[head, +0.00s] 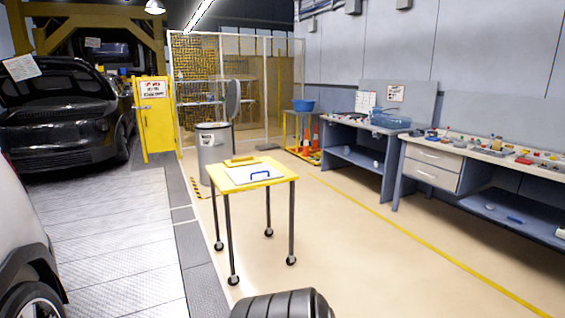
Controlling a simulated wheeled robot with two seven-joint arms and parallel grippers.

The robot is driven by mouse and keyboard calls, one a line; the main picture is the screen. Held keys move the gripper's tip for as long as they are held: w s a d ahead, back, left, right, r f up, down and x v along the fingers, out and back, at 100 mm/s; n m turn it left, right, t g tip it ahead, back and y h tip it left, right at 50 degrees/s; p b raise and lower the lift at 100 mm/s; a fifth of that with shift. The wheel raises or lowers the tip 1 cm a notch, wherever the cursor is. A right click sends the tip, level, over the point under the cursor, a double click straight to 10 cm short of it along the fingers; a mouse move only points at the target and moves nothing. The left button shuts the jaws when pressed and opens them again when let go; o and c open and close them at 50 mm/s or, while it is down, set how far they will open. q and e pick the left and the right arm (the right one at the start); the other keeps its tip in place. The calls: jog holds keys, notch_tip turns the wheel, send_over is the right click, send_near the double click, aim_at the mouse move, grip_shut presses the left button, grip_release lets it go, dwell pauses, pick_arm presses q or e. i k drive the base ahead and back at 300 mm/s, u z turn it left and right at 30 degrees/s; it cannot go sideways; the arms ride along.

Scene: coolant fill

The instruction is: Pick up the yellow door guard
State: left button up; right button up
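A flat yellow bar-like piece (241,161), which looks like the yellow door guard, lies at the back of a small yellow-topped cart (281,173). It is small in the head view, so its exact shape is hard to tell. A white board or sheet (241,178) with a blue handle-shaped piece (261,174) lies in front of it on the same cart. Neither of my grippers is in view, and nothing touches the yellow piece.
The cart stands on black wheeled legs on open beige floor. A grey bin (213,155) stands behind it. A yellow cabinet (154,120) with a sign and a black car (60,115) are at left. Workbenches (430,172) line the right. A white car (28,245) is near left.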

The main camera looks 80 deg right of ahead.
aim_at(247, 160)
jog(key=z, duration=3.4)
jog(key=i, duration=6.55)
jog(key=u, duration=0.75)
jog(key=i, duration=0.35)
jog(key=u, duration=0.3)
